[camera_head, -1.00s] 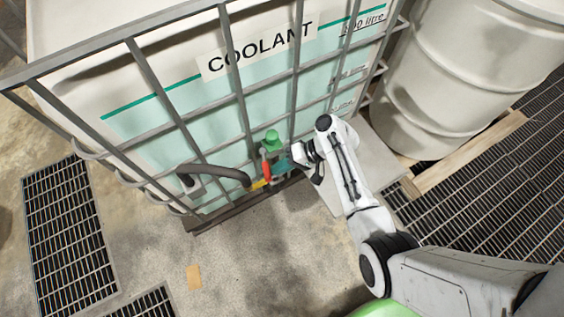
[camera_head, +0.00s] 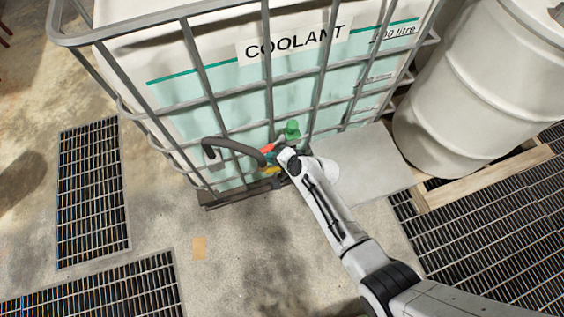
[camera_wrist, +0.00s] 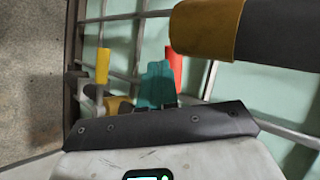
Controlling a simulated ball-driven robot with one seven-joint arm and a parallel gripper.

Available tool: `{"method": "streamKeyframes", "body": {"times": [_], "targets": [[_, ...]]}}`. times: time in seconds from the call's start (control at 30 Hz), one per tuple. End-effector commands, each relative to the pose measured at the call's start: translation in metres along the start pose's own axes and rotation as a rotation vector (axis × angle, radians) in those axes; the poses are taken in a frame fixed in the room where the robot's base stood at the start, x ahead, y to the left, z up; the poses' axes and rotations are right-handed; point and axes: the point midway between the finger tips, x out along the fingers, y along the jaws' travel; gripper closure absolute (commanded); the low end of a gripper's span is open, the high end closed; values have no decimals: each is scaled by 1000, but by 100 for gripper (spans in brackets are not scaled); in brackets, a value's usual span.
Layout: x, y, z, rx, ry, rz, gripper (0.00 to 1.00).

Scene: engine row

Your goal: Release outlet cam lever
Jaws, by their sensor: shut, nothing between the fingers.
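The coolant tank's outlet shows low on its front in the head view, with a red lever (camera_head: 267,149) and yellow parts (camera_head: 270,170) at the hose end. In the wrist view a red lever (camera_wrist: 175,64) stands upright behind my gripper, and a yellow lever (camera_wrist: 102,66) stands to its left. I cannot tell which is the outlet cam lever. My gripper (camera_wrist: 157,72), with teal fingers, is shut and empty at the outlet; it also shows in the head view (camera_head: 282,157). Contact with a lever cannot be told. My wrist hides part of the outlet.
A dark hose (camera_head: 235,146) bends into the outlet; its yellow cuff (camera_wrist: 205,28) is close in the wrist view. A green cap (camera_head: 292,130) sits above the outlet. The tank's cage bars (camera_head: 268,85) stand close behind. A white drum (camera_head: 460,90) stands right; open floor lies in front.

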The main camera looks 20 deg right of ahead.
Motion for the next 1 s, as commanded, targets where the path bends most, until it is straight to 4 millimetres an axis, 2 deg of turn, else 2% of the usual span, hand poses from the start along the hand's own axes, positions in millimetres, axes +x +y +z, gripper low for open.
{"method": "streamKeyframes", "body": {"times": [0.4,1.0], "targets": [[20,-14,2,-3,-6,0,100],[26,-20,2,-4,-6,-1,100]]}}
